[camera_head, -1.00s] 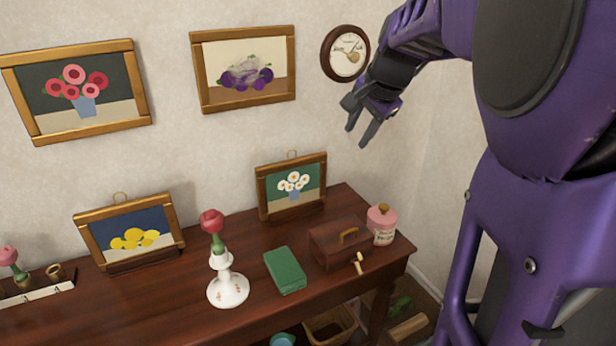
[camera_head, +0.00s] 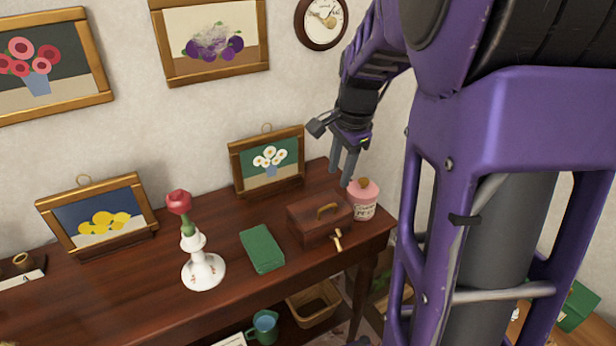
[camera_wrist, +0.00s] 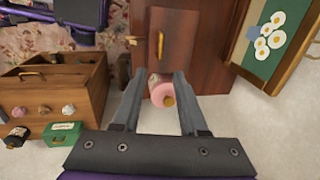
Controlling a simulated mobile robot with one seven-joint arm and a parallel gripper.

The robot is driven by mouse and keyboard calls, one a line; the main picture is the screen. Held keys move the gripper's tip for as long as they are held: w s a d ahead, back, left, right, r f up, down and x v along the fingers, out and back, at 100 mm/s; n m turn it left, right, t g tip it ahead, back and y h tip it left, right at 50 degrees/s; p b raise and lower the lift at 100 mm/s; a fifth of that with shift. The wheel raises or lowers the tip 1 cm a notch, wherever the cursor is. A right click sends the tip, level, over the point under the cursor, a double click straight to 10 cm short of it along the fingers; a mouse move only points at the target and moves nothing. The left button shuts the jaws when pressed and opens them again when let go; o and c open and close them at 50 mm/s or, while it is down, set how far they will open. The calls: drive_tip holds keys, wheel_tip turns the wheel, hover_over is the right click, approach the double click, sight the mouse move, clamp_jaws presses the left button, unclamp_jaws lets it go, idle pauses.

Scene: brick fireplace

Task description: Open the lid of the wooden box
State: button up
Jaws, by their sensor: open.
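My gripper (camera_head: 343,180) points down above the box's back right side, close to the pink jar (camera_head: 364,199), and is open and empty. In the wrist view, the pink jar (camera_wrist: 160,91) shows between the open fingers (camera_wrist: 155,80). The box's gold handle (camera_wrist: 160,44) is beyond the fingertips there.
A small gold T-shaped piece (camera_head: 338,239) is at the box's front. A green book (camera_head: 262,249) lies left of it, then a white vase (camera_head: 203,268) with a red flower. A framed daisy picture (camera_head: 267,162) stands behind. A drawer cabinet (camera_wrist: 60,95) is below the table's level.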

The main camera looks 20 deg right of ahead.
drive_tip(key=b, duration=0.2)
hover_over(332, 217)
wheel_tip(332, 217, down, 9)
drive_tip(key=shift+f, duration=0.15)
clamp_jaws()
idle(1.2)
